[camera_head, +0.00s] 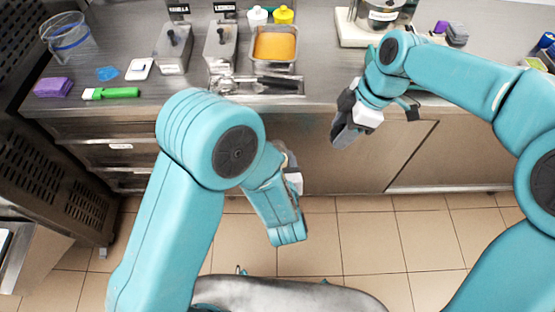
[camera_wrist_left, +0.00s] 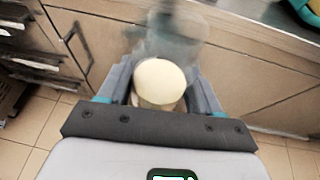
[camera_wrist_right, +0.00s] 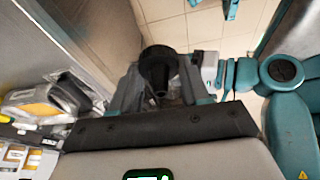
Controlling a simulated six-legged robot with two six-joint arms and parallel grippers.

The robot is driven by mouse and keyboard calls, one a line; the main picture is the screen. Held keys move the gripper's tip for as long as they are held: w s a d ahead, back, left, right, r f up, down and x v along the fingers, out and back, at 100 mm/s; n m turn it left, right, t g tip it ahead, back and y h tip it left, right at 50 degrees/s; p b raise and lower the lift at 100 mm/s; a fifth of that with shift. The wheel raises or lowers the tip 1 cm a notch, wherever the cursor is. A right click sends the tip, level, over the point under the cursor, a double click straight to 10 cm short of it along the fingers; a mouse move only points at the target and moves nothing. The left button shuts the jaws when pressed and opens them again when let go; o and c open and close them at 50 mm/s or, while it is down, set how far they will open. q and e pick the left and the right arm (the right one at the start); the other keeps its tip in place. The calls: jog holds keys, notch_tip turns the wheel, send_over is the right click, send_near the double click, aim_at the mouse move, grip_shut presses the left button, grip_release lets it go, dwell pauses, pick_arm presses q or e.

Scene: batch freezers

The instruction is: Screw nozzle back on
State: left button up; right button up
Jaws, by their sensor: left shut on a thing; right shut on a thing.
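My right gripper (camera_head: 343,132) hangs in front of the counter's cabinet doors. In the right wrist view it is shut on a black round piece (camera_wrist_right: 160,62), likely the nozzle. My left gripper (camera_wrist_left: 162,88) is shut on a pale cream, round-topped piece (camera_wrist_left: 160,80). A blurred, see-through shape (camera_wrist_left: 172,38) shows just beyond that piece; I cannot tell whether they are joined. In the head view my left arm mostly hides the left gripper and what it holds. The two grippers are apart, with a gap between them.
The steel counter (camera_head: 330,88) runs behind both grippers. It holds an orange-filled tray (camera_head: 274,46), steel containers (camera_head: 174,50), white (camera_head: 257,16) and yellow (camera_head: 284,15) bottles, and a green-handled brush (camera_head: 112,93). Tiled floor (camera_head: 375,235) is clear in front.

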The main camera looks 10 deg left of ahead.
jog(key=a+r+n, duration=0.1)
jog(key=a, duration=0.3)
jog(key=a+n, duration=0.1)
jog(key=a, duration=0.4)
jog(key=s+a+r+n+g, duration=0.1)
jog(key=a, duration=0.3)
jog(key=shift+s+a+r, duration=0.1)
jog(key=shift+a+r, duration=0.15)
jog(key=shift+r, duration=0.1)
jog(key=shift+s+a+r+n, duration=0.1)
jog(key=shift+s+a+n, duration=0.05)
jog(key=shift+n, duration=0.15)
jog(key=shift+f, duration=2)
jog(key=shift+f, duration=0.9)
jog(key=shift+f, duration=0.55)
